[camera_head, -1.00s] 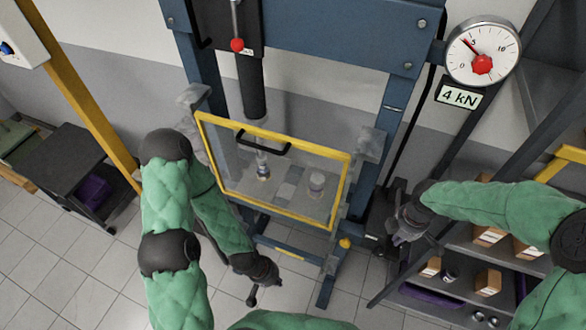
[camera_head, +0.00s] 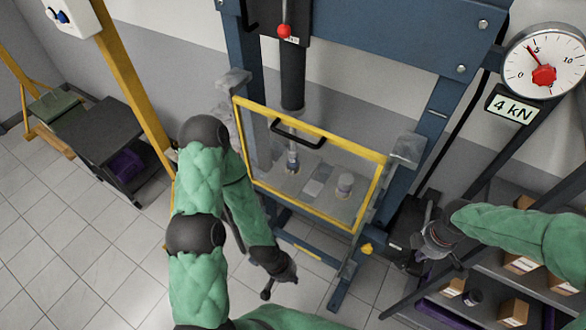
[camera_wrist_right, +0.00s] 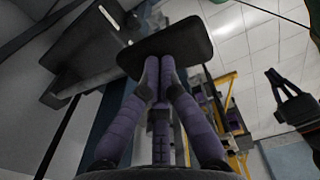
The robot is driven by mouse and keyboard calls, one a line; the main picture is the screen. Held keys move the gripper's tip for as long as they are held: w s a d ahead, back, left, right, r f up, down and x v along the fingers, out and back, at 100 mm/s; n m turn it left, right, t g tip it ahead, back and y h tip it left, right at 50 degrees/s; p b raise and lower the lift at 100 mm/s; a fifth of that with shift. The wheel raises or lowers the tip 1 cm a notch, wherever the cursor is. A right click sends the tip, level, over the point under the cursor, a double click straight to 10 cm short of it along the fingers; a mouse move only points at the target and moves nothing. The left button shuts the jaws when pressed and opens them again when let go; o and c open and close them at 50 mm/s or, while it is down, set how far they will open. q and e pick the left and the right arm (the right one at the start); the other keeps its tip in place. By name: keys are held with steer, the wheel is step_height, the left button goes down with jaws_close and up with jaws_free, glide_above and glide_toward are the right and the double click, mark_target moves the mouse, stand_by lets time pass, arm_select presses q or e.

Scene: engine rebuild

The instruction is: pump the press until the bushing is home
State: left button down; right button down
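The blue press (camera_head: 370,32) stands in the middle of the head view. Its dark ram (camera_head: 292,78) points down behind a clear guard with a yellow frame (camera_head: 308,123). A small bushing (camera_head: 292,160) is under the ram's lower end; how deep it sits cannot be told. The gauge (camera_head: 543,62) needle is just short of 5, and its sign (camera_head: 510,107) reads 4 kN. My right gripper (camera_head: 437,240) is at the pump (camera_head: 407,232), right of the press. In the right wrist view its fingers (camera_wrist_right: 160,62) close together against a dark handle piece (camera_wrist_right: 165,46). My left gripper (camera_head: 283,276) hangs below the guard.
A shelf rack with boxes (camera_head: 512,312) is at the right, close to my right arm. A dark cart (camera_head: 103,130) and a yellow post (camera_head: 137,95) are at the left. Floor is clear at lower left.

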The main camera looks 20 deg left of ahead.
steer(key=shift+f+b, duration=3.45)
steer(key=shift+f, duration=0.95)
step_height(320, 180, up, 11)
steer(key=p, duration=0.9)
steer(key=shift+r, duration=0.2)
step_height(320, 180, up, 5)
steer(key=p, duration=0.4)
